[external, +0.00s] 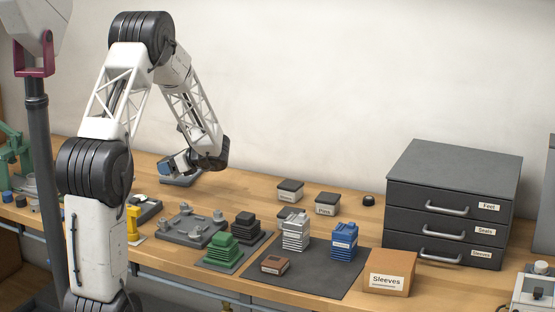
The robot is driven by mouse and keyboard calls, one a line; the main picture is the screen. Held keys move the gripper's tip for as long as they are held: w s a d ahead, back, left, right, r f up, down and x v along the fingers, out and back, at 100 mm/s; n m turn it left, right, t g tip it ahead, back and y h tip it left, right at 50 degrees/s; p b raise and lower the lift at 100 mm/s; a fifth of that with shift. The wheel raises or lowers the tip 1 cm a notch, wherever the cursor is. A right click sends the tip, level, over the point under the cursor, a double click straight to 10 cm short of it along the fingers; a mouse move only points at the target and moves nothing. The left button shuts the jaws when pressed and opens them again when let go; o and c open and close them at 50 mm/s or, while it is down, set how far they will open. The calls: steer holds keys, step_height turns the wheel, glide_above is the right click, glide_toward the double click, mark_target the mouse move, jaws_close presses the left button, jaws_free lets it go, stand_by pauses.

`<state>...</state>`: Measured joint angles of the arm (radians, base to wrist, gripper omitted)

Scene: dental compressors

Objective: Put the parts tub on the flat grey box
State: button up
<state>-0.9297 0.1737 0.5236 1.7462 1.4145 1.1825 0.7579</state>
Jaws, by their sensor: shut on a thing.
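My gripper (177,163) is at the back left of the bench, at the end of my bent arm. It is shut on a small blue-grey thing, which appears to be the parts tub (166,166); its far side and my fingertips are hard to make out. A low flat grey box (185,182) lies on the bench just below the gripper, partly hidden by it. The tub is over or very close to this box; I cannot tell whether they touch.
A grey tray with pegs (187,232), green stacked parts (222,250) and a dark mat (335,278) lie in front. Small black-lidded tubs (327,203) stand mid-bench. A drawer cabinet (450,205) and a Sleeves box (388,275) are at the right.

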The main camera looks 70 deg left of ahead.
steer(key=w+a, duration=0.2)
steer(key=a, duration=0.2)
steer(key=w+a+f, duration=0.1)
steer(key=w+a, duration=0.1)
steer(key=a, duration=0.3)
steer(key=w+a, duration=0.2)
steer(key=a, duration=0.2)
steer(key=shift+w+a+f, duration=0.15)
steer(key=shift+w+f, duration=0.05)
steer(key=shift+w, duration=0.05)
steer(key=shift+f, duration=0.1)
steer(key=shift+f, duration=1.65)
steer(key=shift+f, duration=0.15)
steer(key=o, duration=1)
